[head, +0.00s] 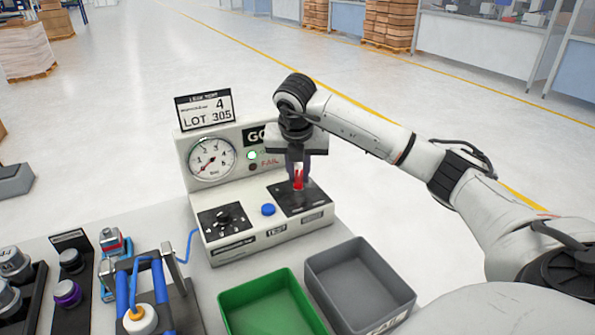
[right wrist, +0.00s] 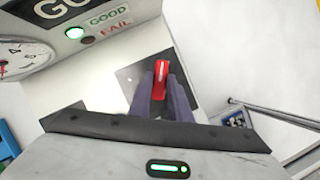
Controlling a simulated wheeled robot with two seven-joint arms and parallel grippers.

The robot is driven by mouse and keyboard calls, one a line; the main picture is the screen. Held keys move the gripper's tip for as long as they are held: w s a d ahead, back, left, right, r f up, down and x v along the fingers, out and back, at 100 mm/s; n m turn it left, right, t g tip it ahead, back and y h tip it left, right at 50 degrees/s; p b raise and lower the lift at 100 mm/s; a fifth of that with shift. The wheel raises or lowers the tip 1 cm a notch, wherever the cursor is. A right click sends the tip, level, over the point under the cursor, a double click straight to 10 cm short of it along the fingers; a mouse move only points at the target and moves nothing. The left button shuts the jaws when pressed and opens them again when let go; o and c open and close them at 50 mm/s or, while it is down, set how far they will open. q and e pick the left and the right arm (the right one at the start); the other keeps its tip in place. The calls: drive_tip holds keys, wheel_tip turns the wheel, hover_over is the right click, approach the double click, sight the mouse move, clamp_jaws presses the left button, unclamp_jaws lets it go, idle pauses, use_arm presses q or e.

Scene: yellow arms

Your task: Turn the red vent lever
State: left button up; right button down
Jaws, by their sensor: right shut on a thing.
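The red vent lever (head: 298,180) stands on a black plate on the right side of the leak test box (head: 268,236). My right gripper (head: 299,176) reaches down from above and is shut on the lever. In the right wrist view the lever (right wrist: 161,80) shows red between the two dark fingers (right wrist: 161,98). Its lower part is partly hidden by the fingers. The gauge (head: 212,158) has its needle toward the lower left. The green GOOD lamp (head: 252,155) is lit and the FAIL lamp (head: 253,167) is dark. My left gripper is not in view.
A blue button (head: 268,210) and a black dial (head: 222,218) sit left of the lever. A green bin (head: 270,303) and a grey bin (head: 360,285) stand in front of the box. A blue-handled fixture (head: 150,290) and several fittings stand at the left.

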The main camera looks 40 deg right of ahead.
drive_tip(key=shift+d+m+g+h, duration=0.1)
drive_tip(key=shift+m+g+h, duration=0.25)
drive_tip(key=shift+m, duration=0.85)
drive_tip(key=shift+s+m, duration=0.1)
drive_tip(key=shift+m, duration=0.2)
drive_tip(key=c, duration=1.6)
unclamp_jaws()
drive_tip(key=shift+c, duration=0.2)
drive_tip(key=p+v, duration=0.1)
drive_tip(key=v, duration=0.9)
drive_tip(key=shift+r, duration=0.2)
drive_tip(key=shift+f, duration=0.1)
